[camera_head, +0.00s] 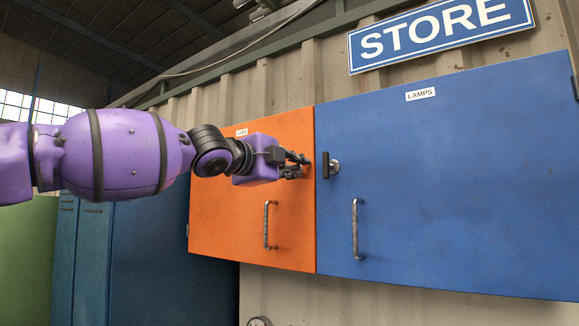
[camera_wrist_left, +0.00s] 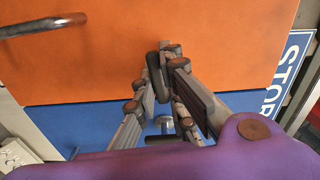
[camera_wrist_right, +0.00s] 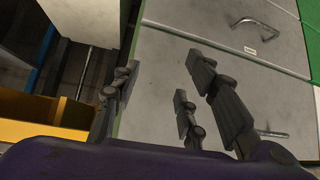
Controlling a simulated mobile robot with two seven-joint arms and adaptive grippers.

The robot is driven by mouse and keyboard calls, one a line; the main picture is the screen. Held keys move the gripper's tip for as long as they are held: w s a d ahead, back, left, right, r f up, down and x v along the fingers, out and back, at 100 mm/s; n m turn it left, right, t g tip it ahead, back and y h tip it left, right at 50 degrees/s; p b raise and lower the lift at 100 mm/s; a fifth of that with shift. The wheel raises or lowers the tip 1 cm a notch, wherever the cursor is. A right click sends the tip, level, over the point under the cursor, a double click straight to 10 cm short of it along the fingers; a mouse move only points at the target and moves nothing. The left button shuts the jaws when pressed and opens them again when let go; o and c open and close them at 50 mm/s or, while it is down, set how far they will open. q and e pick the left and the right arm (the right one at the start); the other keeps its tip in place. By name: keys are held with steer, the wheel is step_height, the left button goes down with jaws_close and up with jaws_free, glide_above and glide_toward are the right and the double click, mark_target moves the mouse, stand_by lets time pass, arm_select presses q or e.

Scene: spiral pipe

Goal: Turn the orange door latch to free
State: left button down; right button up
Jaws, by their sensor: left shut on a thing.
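The orange door (camera_head: 225,215) is closed flush beside the blue door (camera_head: 450,180). My left gripper (camera_head: 300,165) is at the orange door's right edge, at about mid-height. In the left wrist view its fingers are shut on the dark latch handle (camera_wrist_left: 155,72) of the orange door (camera_wrist_left: 215,35). The fingers hide much of this latch, and its base is covered in the head view. My right gripper (camera_wrist_right: 155,85) shows only in the right wrist view, with its fingers apart and nothing between them.
The blue door has its own black latch (camera_head: 327,165) on a silver base, just right of my left gripper. Bar handles stand out on the orange door (camera_head: 267,225) and blue door (camera_head: 356,228). Grey drawers (camera_wrist_right: 220,50) lie before my right gripper.

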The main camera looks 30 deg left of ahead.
arm_select(q)
steer(key=shift+m, duration=0.9)
steer(key=c, duration=1.8)
jaws_free()
steer(key=s, duration=1.2)
steer(key=shift+a, duration=0.45)
steer(key=shift+w+f, duration=0.1)
steer(key=shift+f, duration=0.05)
